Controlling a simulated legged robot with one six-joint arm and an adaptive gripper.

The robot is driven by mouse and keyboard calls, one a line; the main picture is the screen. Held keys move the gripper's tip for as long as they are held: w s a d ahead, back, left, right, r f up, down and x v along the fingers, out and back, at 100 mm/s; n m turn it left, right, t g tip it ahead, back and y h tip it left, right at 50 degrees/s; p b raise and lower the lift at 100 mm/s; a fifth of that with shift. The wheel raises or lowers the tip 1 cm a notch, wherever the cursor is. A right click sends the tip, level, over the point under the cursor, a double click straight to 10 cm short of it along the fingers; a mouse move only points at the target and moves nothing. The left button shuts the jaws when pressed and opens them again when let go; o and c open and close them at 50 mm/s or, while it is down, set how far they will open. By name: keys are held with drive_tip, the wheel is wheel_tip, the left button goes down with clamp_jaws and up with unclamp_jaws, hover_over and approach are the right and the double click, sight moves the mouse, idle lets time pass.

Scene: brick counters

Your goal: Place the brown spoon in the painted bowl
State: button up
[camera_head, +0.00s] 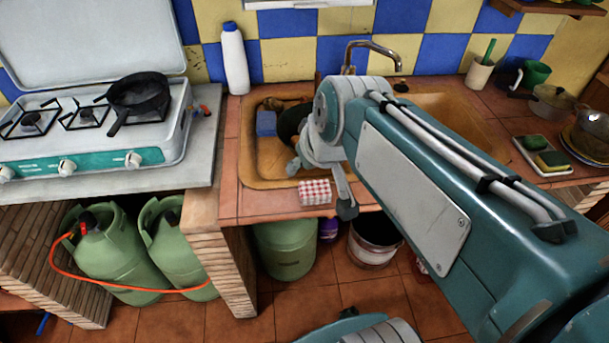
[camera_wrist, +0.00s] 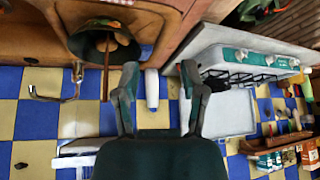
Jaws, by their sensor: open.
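A dark round bowl (camera_head: 290,124), likely the painted bowl, sits in the sink basin, partly hidden by my wrist. In the wrist view the bowl (camera_wrist: 86,46) is at upper left, its paint hard to make out. A brown spoon (camera_wrist: 106,72) shows there, its handle crossing the bowl's rim and reaching outside. I cannot tell whether the spoon rests in the bowl or passes in front of it.
A blue sponge (camera_head: 266,123) lies left of the bowl. The stove (camera_head: 85,150) with a black pan (camera_head: 138,92) is at left. A white bottle (camera_head: 234,58) and the tap (camera_head: 372,46) stand behind.

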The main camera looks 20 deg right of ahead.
drive_tip(key=s+f, duration=0.2)
drive_tip(key=s, duration=0.4)
drive_tip(key=shift+s+a+m+h, duration=0.3)
drive_tip(key=shift+s+a, duration=0.1)
drive_tip(key=shift+a, duration=0.05)
idle(0.7)
